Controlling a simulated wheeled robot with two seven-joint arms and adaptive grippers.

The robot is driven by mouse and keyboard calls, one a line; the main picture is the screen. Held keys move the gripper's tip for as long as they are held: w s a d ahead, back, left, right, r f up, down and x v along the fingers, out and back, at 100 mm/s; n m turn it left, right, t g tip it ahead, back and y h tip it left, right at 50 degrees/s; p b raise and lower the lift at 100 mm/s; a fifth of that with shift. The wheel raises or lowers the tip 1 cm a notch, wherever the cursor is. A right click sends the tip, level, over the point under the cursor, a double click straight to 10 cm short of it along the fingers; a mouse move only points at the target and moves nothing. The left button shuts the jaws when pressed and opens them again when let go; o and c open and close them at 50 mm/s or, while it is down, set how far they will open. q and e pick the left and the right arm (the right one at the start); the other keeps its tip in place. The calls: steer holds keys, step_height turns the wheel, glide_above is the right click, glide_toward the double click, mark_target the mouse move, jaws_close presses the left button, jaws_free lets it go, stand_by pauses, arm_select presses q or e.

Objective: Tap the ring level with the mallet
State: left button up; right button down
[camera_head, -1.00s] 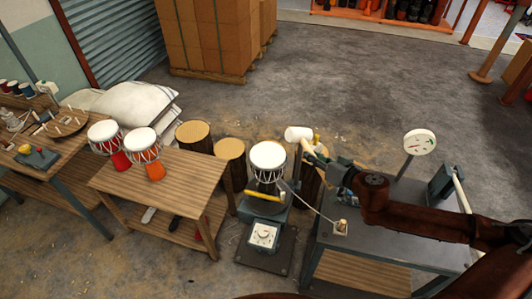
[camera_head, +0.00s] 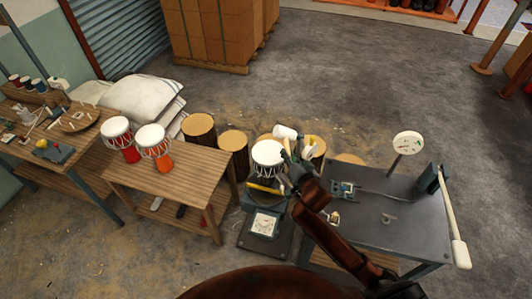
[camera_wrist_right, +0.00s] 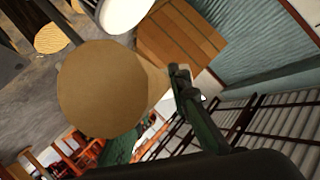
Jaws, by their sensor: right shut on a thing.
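A white-headed drum (camera_head: 267,153) stands on the stand at the centre, with a ring around its upper edge; whether the ring is level is too small to tell. My right gripper (camera_head: 292,163) is shut on the mallet, just right of the drum. The mallet's white head (camera_head: 285,132) shows above the gripper, at the drum's far right edge; contact cannot be told. In the right wrist view a dark green finger (camera_wrist_right: 190,100) lies beside a large tan round end (camera_wrist_right: 100,88), probably the mallet's. My left gripper is not in view.
A grey bench (camera_head: 380,225) at right carries a round dial (camera_head: 408,143) on a post; a pale long-handled tool (camera_head: 455,225) is at its right edge. Log stumps (camera_head: 233,142) stand behind the drum.

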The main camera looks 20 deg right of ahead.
arm_select(q)
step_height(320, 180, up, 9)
steer(key=p, duration=0.5)
arm_select(e)
steer(key=w+a+m, duration=0.1)
steer(key=a, duration=0.8)
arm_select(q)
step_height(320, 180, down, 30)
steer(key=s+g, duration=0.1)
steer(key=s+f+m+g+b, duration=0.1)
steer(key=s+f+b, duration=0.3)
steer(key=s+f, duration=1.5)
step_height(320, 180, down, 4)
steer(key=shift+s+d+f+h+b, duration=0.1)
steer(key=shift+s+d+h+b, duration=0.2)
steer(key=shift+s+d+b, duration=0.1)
arm_select(e)
steer(key=f+m+t+y, duration=0.1)
steer(key=m, duration=0.2)
steer(key=f+m+t+y, duration=0.1)
steer(key=m, duration=0.1)
steer(key=f+m+t, duration=0.1)
steer(key=f+m, duration=0.1)
steer(key=m, duration=0.1)
steer(key=shift+w+d+f+m+t+y, duration=0.1)
steer(key=shift+w+m+t+y, duration=0.1)
steer(key=shift+m+t+y, duration=0.15)
